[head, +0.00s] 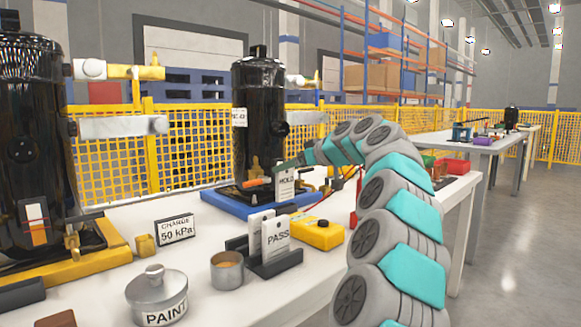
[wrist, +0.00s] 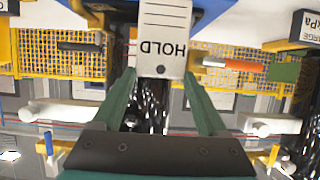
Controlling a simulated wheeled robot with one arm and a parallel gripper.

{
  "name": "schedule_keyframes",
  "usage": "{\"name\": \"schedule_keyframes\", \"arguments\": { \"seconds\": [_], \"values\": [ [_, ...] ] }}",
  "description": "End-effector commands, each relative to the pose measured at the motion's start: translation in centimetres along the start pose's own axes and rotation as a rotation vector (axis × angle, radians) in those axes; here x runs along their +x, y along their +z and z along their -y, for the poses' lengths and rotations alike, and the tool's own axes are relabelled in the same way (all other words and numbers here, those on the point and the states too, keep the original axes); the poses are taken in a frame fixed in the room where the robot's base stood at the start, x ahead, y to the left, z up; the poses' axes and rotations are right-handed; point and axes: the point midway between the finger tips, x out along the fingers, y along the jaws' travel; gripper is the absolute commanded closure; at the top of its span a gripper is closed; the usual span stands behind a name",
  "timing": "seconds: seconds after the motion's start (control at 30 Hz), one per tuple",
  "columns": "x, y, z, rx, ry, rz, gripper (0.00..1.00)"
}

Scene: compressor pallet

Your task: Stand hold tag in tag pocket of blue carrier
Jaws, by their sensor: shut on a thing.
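The hold tag (head: 285,188) is a white card with HOLD printed on it, upright over the front part of the blue carrier (head: 246,207). My gripper (head: 290,164) is shut on the tag's upper end. In the wrist view the hold tag (wrist: 165,38) appears upside down between the green fingertips of my gripper (wrist: 159,73). The blue carrier bears a black compressor (head: 258,115). I cannot make out the tag pocket, and whether the tag's lower end is inside it or above it cannot be told.
A black rack (head: 276,265) holds PASS tags in front of the carrier. A metal cup (head: 227,270), a PAINT pot (head: 157,295) and a CHARGE sign (head: 176,229) stand nearby. Another compressor (head: 30,130) is at left.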

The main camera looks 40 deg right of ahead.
Motion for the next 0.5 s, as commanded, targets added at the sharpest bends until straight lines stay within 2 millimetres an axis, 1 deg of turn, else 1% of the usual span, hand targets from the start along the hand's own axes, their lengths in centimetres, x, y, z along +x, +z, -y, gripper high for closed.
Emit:
{"name": "schedule_keyframes", "arguments": {
  "seconds": [0.03,0.1,0.5],
  "values": [
    [0.3,0.7,0.0,0.0,-0.001,0.0,1.0],
    [0.5,1.1,0.0,0.0,-0.001,0.0,1.0],
    [1.4,3.4,0.0,-0.001,0.0,0.0,1.0]
  ]
}}
